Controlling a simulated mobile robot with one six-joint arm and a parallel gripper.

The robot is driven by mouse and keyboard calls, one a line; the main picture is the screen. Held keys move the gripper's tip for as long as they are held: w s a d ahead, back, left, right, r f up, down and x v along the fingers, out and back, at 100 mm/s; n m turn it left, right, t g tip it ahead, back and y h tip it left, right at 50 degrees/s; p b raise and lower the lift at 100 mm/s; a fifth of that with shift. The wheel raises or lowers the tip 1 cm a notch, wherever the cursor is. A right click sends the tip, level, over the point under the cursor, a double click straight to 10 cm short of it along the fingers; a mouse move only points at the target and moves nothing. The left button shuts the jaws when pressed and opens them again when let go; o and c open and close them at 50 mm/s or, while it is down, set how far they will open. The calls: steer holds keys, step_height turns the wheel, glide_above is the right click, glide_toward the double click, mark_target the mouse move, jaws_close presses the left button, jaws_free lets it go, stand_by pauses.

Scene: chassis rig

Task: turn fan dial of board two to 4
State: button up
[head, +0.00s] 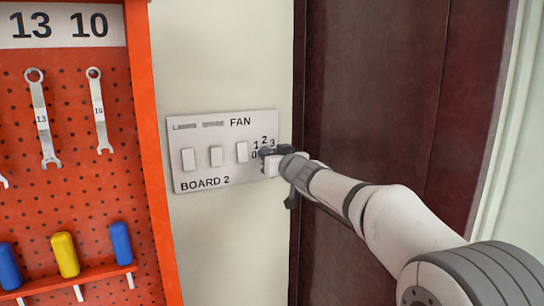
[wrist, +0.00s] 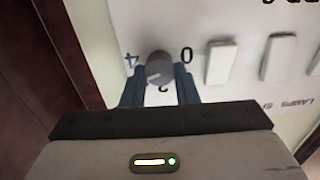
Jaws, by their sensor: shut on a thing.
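Board two (head: 222,180) is a pale wall panel labelled BOARD 2 and FAN, with a row of white rocker switches. The grey round fan dial (wrist: 159,66) is at its right end in the head view, hidden there behind my gripper (head: 271,153). In the wrist view, which sees the board upside down, my gripper (wrist: 161,78) is shut on the dial, one dark finger on each side. The numerals 4, 2 and 0 show around the dial. A light mark on the dial seems to point lower left, between 2 and 4.
White switches (head: 216,156) sit close beside the dial on the board. An orange pegboard (head: 95,190) with wrenches and coloured-handled tools stands to the left. A dark red door or panel (head: 385,90) is on the right, behind my arm.

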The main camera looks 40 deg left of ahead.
steer(key=m, duration=0.6)
steer(key=shift+f, duration=0.1)
stand_by(0.6)
steer(key=o, duration=1)
steer(key=shift+a, duration=0.1)
steer(key=b+v, duration=0.2)
steer(key=v, duration=0.6)
